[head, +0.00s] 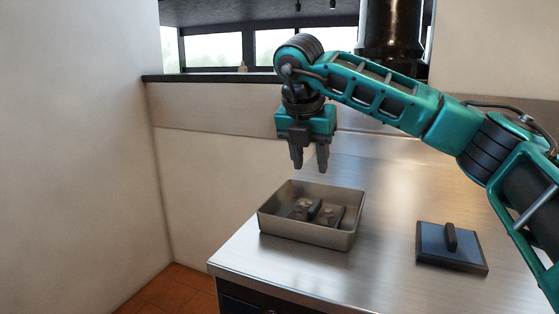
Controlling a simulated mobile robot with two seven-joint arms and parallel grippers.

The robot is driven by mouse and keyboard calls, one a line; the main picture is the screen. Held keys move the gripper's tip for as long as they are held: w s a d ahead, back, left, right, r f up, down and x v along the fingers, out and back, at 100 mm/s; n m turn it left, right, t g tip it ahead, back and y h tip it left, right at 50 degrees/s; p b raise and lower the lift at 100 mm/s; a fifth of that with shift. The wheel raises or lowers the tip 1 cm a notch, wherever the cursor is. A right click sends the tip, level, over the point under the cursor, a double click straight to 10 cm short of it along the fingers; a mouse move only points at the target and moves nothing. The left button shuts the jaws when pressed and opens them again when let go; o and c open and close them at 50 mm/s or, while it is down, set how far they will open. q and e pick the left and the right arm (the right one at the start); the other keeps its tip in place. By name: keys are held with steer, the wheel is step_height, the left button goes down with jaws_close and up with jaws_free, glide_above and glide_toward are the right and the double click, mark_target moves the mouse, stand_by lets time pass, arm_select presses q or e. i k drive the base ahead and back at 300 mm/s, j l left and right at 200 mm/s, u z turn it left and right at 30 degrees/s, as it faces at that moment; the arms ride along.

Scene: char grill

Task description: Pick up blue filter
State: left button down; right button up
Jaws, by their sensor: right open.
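A flat, dark blue square piece with an upright black handle, which looks like the blue filter (440,258), lies on the metal counter at the right. My right gripper (310,165) points down with its two fingers apart and nothing between them. It hangs above the back of a metal tray, to the left of the blue piece and well apart from it. My left gripper is not in view.
The rectangular metal tray (300,238) stands near the counter's left end and holds a few dark pieces with handles. The steel counter (385,210) is bare between tray and blue piece. A wall (80,150) closes the left side.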

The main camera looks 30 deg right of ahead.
mark_target(449, 246)
steer(key=k+j, duration=0.75)
steer(key=k, duration=0.1)
